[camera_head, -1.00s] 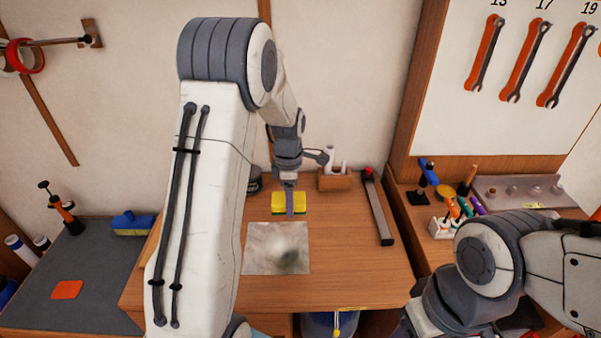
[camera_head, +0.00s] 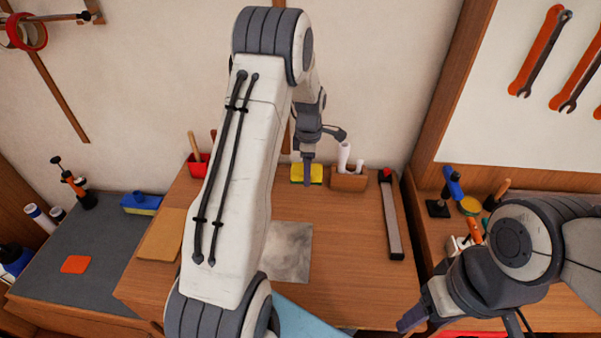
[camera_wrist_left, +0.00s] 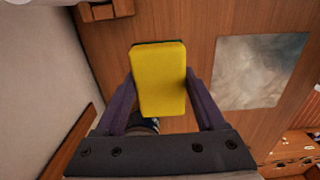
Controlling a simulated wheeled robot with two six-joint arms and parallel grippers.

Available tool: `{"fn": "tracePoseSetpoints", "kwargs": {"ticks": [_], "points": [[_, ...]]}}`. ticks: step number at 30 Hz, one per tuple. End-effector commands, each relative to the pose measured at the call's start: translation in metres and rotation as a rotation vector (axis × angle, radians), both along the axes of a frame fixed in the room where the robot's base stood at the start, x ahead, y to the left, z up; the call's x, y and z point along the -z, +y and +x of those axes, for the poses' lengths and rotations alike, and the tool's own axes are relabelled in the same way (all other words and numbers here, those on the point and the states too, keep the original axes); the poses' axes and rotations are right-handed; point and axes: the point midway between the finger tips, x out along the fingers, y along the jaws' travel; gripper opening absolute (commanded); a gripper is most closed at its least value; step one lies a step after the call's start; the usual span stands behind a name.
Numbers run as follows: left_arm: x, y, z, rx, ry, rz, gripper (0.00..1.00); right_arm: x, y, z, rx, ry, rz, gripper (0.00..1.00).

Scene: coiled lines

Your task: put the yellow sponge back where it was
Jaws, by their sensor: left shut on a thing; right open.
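The yellow sponge (camera_head: 297,172) with a dark green underside is near the back of the wooden table, left of the small wooden holder (camera_head: 349,182). My left gripper (camera_head: 307,178) is shut on it. In the left wrist view the yellow sponge (camera_wrist_left: 160,80) sits between the two fingers of my left gripper (camera_wrist_left: 163,92). I cannot tell whether the sponge touches the table. A grey, cloudy sheet (camera_head: 292,252) lies on the table in front of it, partly hidden by my left arm. My right gripper (camera_head: 411,320) is open at the lower right, partly visible.
A red pot (camera_head: 197,165) stands at the back left and a brown mat (camera_head: 161,235) lies at the left. A long grey bar (camera_head: 391,220) with a red end lies on the right. The table between sheet and bar is clear.

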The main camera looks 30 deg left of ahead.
Motion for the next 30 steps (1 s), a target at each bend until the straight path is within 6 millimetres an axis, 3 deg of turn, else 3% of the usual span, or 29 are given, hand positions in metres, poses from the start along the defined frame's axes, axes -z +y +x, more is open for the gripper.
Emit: {"fn": "tracePoseSetpoints", "kwargs": {"ticks": [4,10,14,22,30], "points": [[0.018,0.028,0.021,-0.003,0.002,-0.001,0.11,-0.015,0.000,0.000,0.001,0.000,0.000,0.57],[0.035,0.048,0.038,0.000,0.000,0.000,0.11,-0.022,0.000,0.000,0.001,0.000,0.000,0.57],[0.042,0.051,0.040,0.002,0.002,-0.001,0.11,-0.025,0.000,0.000,0.001,0.000,0.000,0.57],[0.076,0.051,0.040,0.002,0.002,-0.001,0.11,-0.040,0.000,0.000,0.002,0.000,0.000,0.57],[0.079,0.051,0.040,0.002,-0.001,0.000,0.11,-0.038,0.000,0.000,0.002,0.000,0.000,0.57]]}}
